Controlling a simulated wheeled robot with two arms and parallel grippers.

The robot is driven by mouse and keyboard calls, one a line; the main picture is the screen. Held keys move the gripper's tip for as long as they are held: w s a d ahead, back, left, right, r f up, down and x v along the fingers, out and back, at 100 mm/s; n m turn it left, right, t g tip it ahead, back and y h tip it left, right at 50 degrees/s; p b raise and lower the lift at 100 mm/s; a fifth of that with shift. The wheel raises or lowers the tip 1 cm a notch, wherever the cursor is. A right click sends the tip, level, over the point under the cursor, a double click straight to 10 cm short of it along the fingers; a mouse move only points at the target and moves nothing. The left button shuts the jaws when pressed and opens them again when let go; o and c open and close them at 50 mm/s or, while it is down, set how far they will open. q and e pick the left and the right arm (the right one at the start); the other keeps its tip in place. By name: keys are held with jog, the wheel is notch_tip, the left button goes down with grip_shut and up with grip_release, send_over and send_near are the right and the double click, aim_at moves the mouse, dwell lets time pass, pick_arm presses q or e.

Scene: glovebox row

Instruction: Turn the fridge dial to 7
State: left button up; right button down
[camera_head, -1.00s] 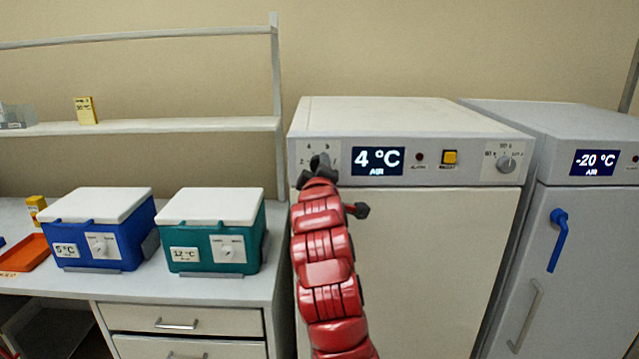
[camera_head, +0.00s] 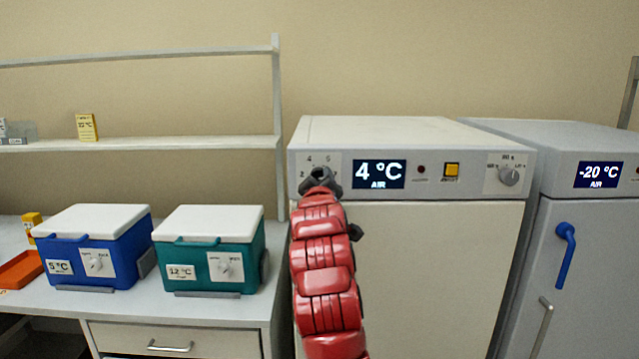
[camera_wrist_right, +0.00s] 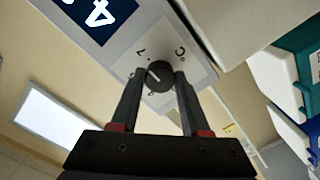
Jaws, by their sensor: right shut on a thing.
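The fridge (camera_head: 430,260) is the off-white cabinet whose display (camera_head: 379,174) reads 4 °C AIR. Its dial (camera_wrist_right: 158,76) is a round dark knob with a light pointer mark, on a pale numbered plate left of the display. In the head view my right gripper (camera_head: 320,178) covers the dial; the numbers 4 and 5 show above it. In the right wrist view my right gripper (camera_wrist_right: 159,84) has one finger on each side of the dial and is shut on it. A 7 is printed near the knob; the exact pointer setting is unclear. My left gripper is out of view.
The fridge panel also has a yellow button (camera_head: 451,170) and a grey knob (camera_head: 509,176). A -20 °C freezer (camera_head: 600,250) with a blue handle stands right. Blue (camera_head: 75,262) and teal (camera_head: 200,268) cool boxes sit on the left bench.

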jog(key=shift+f, duration=0.1)
jog(key=shift+c, duration=1.9)
grip_release()
jog(key=s+b, duration=0.2)
jog(key=s, duration=1.5)
jog(key=shift+s, duration=0.2)
jog(key=shift+w, duration=0.1)
